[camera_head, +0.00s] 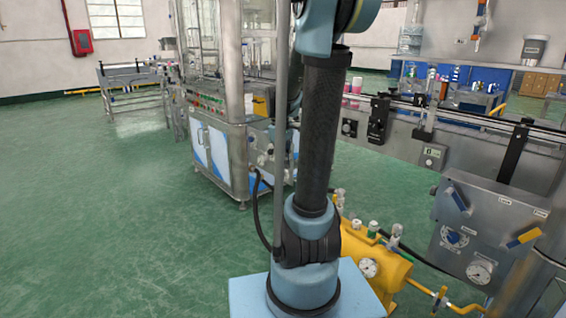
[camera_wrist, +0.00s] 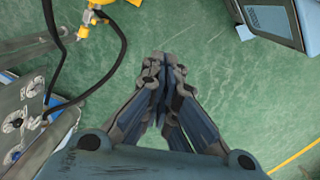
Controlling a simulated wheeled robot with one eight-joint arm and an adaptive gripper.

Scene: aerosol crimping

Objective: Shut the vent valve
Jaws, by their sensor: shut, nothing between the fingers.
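My gripper (camera_wrist: 160,62) is shut and empty in the wrist view, above bare green floor and touching nothing. It cannot be made out in the head view. A yellow tank (camera_head: 380,262) with a gauge and several small fittings stands left of this panel.
A steel machine cabinet (camera_head: 222,153) stands behind my arm. A conveyor (camera_head: 470,118) runs along the right. In the wrist view, a metal panel (camera_wrist: 25,115) is at left, a black hose (camera_wrist: 98,88) and yellow fitting (camera_wrist: 83,25) at upper left. Green floor is open at left.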

